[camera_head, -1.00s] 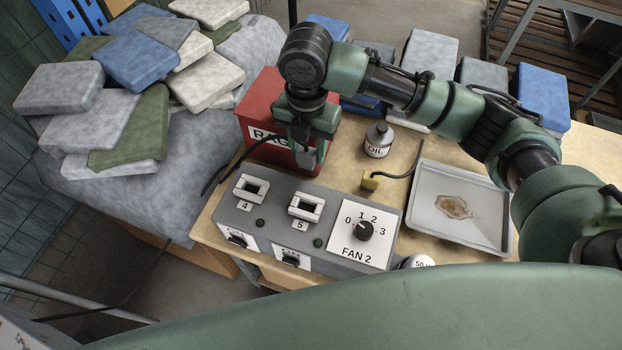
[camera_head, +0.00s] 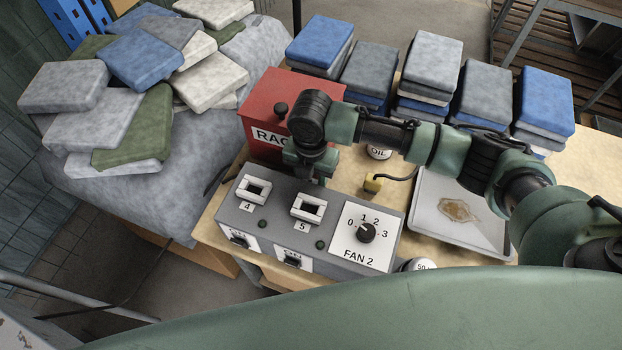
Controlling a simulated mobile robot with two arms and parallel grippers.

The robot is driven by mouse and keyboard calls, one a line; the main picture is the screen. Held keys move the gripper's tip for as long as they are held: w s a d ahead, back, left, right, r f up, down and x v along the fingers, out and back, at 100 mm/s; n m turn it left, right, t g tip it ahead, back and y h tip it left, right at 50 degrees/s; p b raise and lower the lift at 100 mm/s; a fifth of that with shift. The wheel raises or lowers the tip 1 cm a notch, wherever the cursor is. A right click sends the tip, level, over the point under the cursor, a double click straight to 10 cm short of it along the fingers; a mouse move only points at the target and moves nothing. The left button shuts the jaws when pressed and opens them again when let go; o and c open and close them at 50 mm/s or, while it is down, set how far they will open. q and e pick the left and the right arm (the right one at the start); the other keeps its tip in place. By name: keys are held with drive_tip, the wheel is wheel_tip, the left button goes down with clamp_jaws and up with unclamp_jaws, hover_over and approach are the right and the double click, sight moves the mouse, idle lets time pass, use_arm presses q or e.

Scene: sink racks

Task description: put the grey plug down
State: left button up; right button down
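I cannot make out a grey plug; one could be hidden behind my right wrist or the control box. My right gripper (camera_head: 318,181) points down just behind the grey control box (camera_head: 275,213), in front of the red RAGS box (camera_head: 262,107). My own wrist covers most of its fingers, so I cannot tell whether they are open or hold anything. A dark cable (camera_head: 216,180) shows at the table's left edge, and its end is out of sight. A yellow plug (camera_head: 372,184) on a black cable lies on the table to the gripper's right. My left gripper is out of view.
The control box has sockets 4 and 5 and a FAN 2 knob (camera_head: 366,232). A metal tray (camera_head: 436,222) with a brown stain lies at right. The OIL can (camera_head: 378,153) is partly behind my arm. Folded cloth stacks (camera_head: 430,62) line the back.

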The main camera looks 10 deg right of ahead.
drive_tip(key=shift+f, duration=0.15)
drive_tip(key=c, duration=0.9)
unclamp_jaws()
drive_tip(key=shift+o, duration=0.2)
wheel_tip(320, 180, up, 12)
drive_tip(key=shift+r, duration=0.2)
